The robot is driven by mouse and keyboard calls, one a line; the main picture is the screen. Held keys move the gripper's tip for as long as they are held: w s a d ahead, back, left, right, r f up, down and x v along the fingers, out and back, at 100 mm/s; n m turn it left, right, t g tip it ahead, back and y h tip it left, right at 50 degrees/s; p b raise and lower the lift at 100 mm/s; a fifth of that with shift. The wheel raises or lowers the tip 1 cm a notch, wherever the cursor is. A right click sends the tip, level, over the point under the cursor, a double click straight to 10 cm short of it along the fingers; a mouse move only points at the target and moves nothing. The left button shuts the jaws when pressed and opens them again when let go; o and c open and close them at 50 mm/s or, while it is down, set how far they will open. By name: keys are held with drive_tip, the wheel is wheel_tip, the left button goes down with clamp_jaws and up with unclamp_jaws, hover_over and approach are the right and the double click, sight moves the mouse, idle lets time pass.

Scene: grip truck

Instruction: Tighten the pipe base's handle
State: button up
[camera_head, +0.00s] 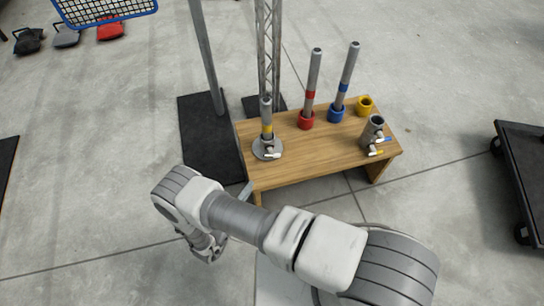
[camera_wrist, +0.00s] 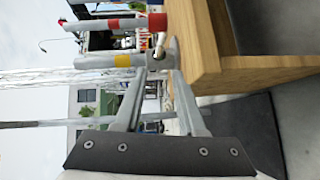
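The pipe base (camera_head: 262,153) is a round metal flange at the left end of the wooden table. A grey pipe with a yellow band (camera_head: 267,116) stands upright in it. Its small handle with a pale tip (camera_head: 275,155) sticks out at the front right. In the wrist view, turned on its side, the pipe base (camera_wrist: 173,52) lies ahead of the fingertips, with the yellow-banded pipe (camera_wrist: 110,61) running left. My gripper (camera_wrist: 159,73) is open and empty, below and in front of the table's left end. It appears apart from the handle; exact depth is unclear.
The wooden table (camera_head: 318,150) also holds pipes in a red cup (camera_head: 305,120) and a blue cup (camera_head: 336,112), an empty yellow cup (camera_head: 364,106) and a metal holder (camera_head: 371,135) with coloured handles. The table edge (camera_wrist: 206,75) is close beside my right finger. A dark cart (camera_head: 524,170) stands right.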

sight(272, 154)
drive_tip(key=b+x, duration=0.3)
drive_tip(key=x, duration=1.4)
drive_tip(key=shift+w+a+r, duration=0.1)
drive_tip(key=shift+a, duration=0.05)
clamp_jaws()
